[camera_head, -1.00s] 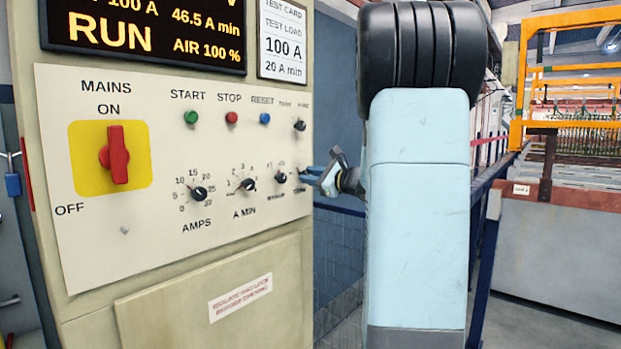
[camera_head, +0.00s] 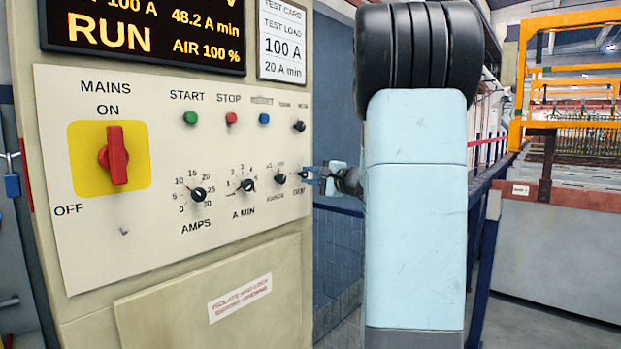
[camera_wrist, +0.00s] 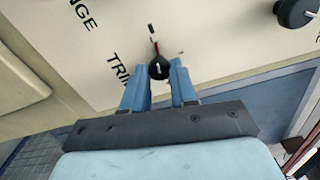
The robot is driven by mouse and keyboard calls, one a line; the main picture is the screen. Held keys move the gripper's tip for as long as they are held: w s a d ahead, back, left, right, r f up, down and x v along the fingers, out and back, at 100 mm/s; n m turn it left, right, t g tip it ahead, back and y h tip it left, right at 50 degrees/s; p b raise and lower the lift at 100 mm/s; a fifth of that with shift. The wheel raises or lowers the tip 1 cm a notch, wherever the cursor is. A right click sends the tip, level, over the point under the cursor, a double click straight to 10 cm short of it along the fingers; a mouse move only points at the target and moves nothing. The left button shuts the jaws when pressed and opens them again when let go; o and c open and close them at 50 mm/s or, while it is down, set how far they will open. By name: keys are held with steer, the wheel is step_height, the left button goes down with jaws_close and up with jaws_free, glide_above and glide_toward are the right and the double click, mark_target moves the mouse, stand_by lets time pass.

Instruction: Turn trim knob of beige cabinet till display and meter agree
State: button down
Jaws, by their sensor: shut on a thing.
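The beige cabinet (camera_head: 285,265) fills the left of the head view. Its amber display (camera_head: 140,30) reads RUN, 48.2 A min and AIR 100 %; its top is cut off, and a line ending in 100 A shows partly. I see no meter dial in these frames. In the head view my gripper (camera_head: 310,174) reaches the panel from the right.
A black range knob (camera_head: 280,178) sits left of the trim knob. Another black knob (camera_wrist: 296,12) is at the wrist view's upper right. A red mains switch (camera_head: 114,156) and a test card (camera_head: 282,40) are on the cabinet. A blue rail (camera_head: 485,190) runs behind my arm.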

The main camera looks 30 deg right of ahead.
steer(key=shift+a+f, duration=0.15)
steer(key=shift+f, duration=0.15)
steer(key=c, duration=1.2)
jaws_free()
steer(key=o, duration=0.3)
steer(key=shift+r, duration=0.2)
steer(key=v, duration=1.3)
steer(key=shift+s, duration=0.35)
